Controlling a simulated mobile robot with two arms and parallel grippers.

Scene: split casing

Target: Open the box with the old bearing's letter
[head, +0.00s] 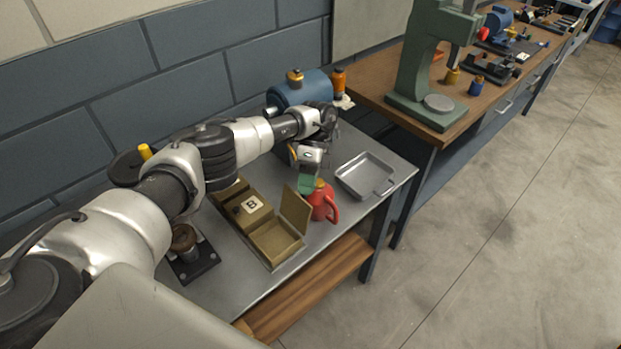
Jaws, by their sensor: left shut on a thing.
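A row of olive-brown boxes stands on the grey metal bench. One box has a closed lid marked B (252,206). The box at its near right end (275,241) is open and looks empty, its lid (296,211) standing up on the right; no letter shows on it. My left gripper (308,170) is beyond the boxes, pointing down and shut on a small green thing (306,184), just above and behind a red can (322,202). The fingertips are too small to see clearly. I cannot make out the old bearing or its letter. My right gripper is out of view.
A grey tray (366,175) with a handle lies right of the red can. A blue tank (300,90) and an orange bottle (338,81) stand at the back. A dark fixture (190,258) stands left of the boxes. A green press (428,70) is on the wooden workbench.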

